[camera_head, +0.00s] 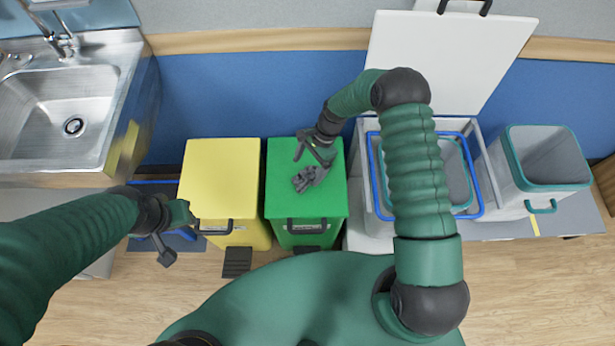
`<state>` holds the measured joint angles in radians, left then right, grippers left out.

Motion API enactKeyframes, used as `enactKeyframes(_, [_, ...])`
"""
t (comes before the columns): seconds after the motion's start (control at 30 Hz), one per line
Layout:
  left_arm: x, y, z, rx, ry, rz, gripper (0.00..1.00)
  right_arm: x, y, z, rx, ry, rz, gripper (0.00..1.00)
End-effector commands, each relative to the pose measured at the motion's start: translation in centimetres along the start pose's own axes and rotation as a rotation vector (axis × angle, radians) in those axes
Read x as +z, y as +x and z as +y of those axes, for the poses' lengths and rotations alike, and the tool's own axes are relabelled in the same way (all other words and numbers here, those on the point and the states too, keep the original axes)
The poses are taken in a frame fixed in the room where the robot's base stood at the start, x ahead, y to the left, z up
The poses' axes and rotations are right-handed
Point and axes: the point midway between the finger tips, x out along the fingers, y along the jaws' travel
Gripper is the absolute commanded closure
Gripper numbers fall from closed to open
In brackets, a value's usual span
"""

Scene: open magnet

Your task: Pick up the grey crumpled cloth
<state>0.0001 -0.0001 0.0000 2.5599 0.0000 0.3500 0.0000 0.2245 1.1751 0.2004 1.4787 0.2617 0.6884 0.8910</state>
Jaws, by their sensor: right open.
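The grey crumpled cloth (304,179) lies on top of the green bin's lid (281,197). My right gripper (307,165) is open and sits just above and behind the cloth, close to it; I cannot tell whether they touch. My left gripper (174,232) is low at the left, in front of the yellow bin's left side and well away from the cloth. Its finger opening is hard to make out.
A yellow bin (220,185) stands left of the green one. To the right are an open container with a blue rim (474,215), a raised white lid (445,55) and a grey bin with a teal rim (548,160). A steel sink (55,115) is at the far left.

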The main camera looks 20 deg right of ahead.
Motion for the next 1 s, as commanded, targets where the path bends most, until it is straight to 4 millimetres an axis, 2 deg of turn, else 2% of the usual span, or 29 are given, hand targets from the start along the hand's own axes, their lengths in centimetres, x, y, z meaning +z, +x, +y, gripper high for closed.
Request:
enactKeyframes(0.2, [0.1,0.3,0.0,0.0,0.0,0.0,0.64,0.1,4.0,0.6,0.003,-0.001,-0.002,0.13])
enactKeyframes(0.47, [0.1,0.3,0.0,0.0,0.0,0.0,0.64,0.1,4.5,0.6,0.002,-0.001,-0.001,0.13])
enactKeyframes(0.9, [0.1,0.3,0.0,0.0,0.0,0.0,0.64,0.1,4.5,0.6,0.002,-0.001,-0.001,0.69])
enactKeyframes(0.97, [0.1,0.3,0.0,0.0,0.0,0.0,0.64,0.1,4.5,0.6,0.002,-0.001,-0.001,0.77])
enactKeyframes(1.0, [0.1,0.3,0.0,0.0,0.0,0.0,0.64,0.1,4.5,0.6,0.002,-0.001,-0.001,0.77])
